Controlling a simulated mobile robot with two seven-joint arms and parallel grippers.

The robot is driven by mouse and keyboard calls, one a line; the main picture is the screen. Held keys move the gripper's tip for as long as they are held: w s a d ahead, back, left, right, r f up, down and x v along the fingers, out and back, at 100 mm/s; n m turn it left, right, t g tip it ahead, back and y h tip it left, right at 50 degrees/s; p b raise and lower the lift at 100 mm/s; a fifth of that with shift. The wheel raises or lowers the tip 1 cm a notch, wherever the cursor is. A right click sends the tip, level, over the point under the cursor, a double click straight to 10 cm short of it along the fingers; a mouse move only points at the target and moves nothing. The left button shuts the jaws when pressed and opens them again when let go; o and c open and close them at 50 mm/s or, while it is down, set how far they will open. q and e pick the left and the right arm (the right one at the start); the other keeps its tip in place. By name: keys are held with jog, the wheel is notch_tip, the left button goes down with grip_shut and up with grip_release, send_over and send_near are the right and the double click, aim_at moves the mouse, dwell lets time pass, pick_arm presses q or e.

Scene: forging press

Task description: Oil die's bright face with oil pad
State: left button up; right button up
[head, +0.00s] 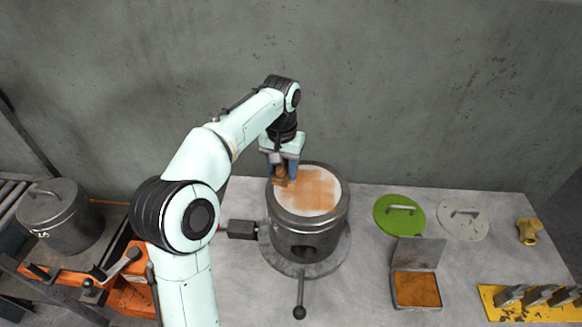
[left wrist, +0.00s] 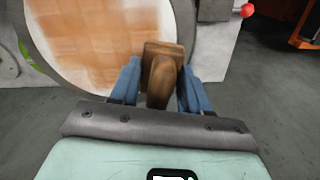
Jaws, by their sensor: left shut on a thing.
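The die (head: 307,223) is a dark grey cylinder standing on the table, with a pale bright face on top. Streaky orange-brown oil covers much of that face, which also shows in the left wrist view (left wrist: 105,40); pale areas show near its rim. My left gripper (head: 281,176) is shut on the wooden handle of the oil pad (left wrist: 162,75). The pad is at the back left edge of the face, over or on the rim; I cannot tell whether it touches. The pad's underside is hidden. My right gripper is not in view.
An open tin (head: 417,291) with orange-brown content stands right of the die. A green disc (head: 399,215), a grey disc (head: 463,219), a brass fitting (head: 529,231) and a yellow rack (head: 530,306) lie further right. A lidded pot (head: 62,218) stands left. A lever (head: 300,300) juts forward from the die's base.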

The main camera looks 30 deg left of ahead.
pick_arm(q)
notch_tip(320, 180, up, 2)
jog(key=shift+r+p, duration=0.1)
jog(key=shift+p, duration=0.3)
jog(key=shift+w+r, duration=0.2)
jog(key=shift+r, duration=0.4)
jog(key=shift+s+r, duration=0.25)
jog(key=shift+r, duration=1)
jog(key=shift+w, duration=0.1)
jog(key=shift+r, duration=0.1)
jog(key=shift+r, duration=1.4)
jog(key=shift+a, duration=0.1)
